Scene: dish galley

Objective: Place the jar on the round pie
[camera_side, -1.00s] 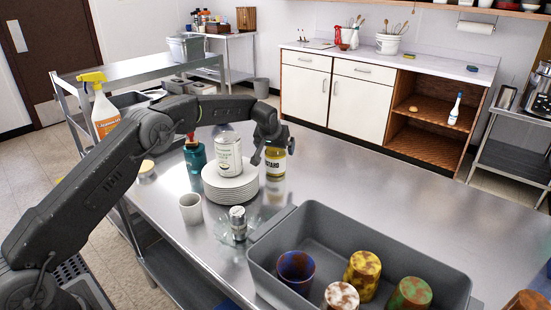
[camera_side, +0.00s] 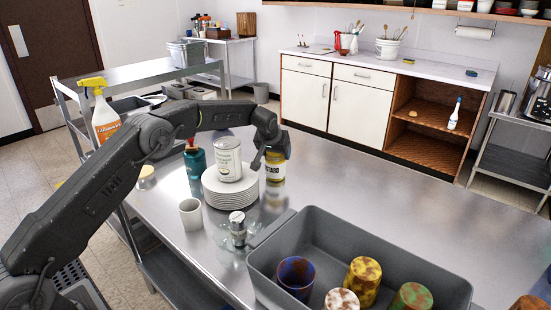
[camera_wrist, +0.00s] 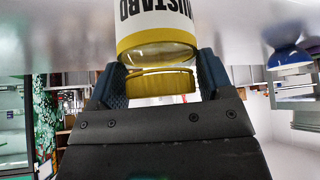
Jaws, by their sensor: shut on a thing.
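My gripper (camera_side: 268,152) is shut on the upper part of a mustard jar (camera_side: 275,170), which has a white label and yellow bands. In the wrist view the jar (camera_wrist: 157,22) is upside down in the picture, its yellow lid (camera_wrist: 160,82) between my two fingers. In the side view the jar is upright beside a stack of white plates (camera_side: 230,196); I cannot tell whether its base touches the table. I cannot make out a round pie in either view.
A can (camera_side: 228,160) stands on the plates. A white cup (camera_side: 190,214), a glass shaker (camera_side: 238,230) and a teal bottle (camera_side: 195,162) stand nearby. A grey bin (camera_side: 320,220) with several coloured cups is in front. The table right of the jar is clear.

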